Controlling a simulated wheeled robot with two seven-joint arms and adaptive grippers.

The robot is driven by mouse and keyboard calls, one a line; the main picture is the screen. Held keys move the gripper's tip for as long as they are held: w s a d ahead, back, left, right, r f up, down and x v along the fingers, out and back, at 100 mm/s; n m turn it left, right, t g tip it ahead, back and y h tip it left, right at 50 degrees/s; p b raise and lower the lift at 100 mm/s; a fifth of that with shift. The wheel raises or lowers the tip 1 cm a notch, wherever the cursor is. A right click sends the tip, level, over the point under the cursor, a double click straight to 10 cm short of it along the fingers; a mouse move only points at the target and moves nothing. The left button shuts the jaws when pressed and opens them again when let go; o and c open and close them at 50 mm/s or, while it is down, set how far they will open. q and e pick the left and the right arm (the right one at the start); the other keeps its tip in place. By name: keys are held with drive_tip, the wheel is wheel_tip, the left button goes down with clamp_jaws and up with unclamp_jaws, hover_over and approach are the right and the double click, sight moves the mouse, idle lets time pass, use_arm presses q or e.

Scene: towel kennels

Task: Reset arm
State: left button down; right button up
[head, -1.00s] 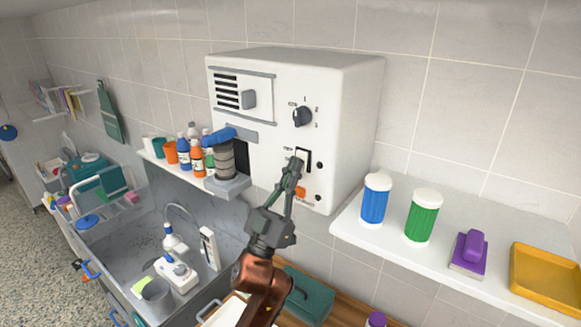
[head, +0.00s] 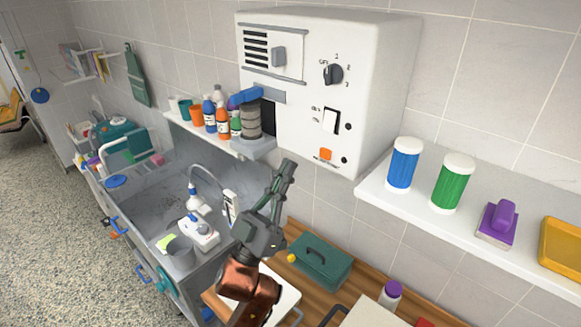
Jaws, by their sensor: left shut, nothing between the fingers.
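My left gripper (head: 287,176) is shut and empty. It points up in front of the tiled wall, below the white wall machine (head: 345,60) and apart from it. The machine has a dark knob (head: 333,74), a rocker switch (head: 330,121) and an orange button (head: 326,154) on its front. A grey cup-like part (head: 251,120) with a blue lever (head: 246,96) stands at its lower left. My right gripper does not show.
A white shelf (head: 430,225) at right holds a blue canister (head: 404,164), a green canister (head: 452,182) and a purple item (head: 499,218). A sink (head: 146,222) lies at left. A green toolbox (head: 320,262) sits on the wooden counter (head: 345,297) below.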

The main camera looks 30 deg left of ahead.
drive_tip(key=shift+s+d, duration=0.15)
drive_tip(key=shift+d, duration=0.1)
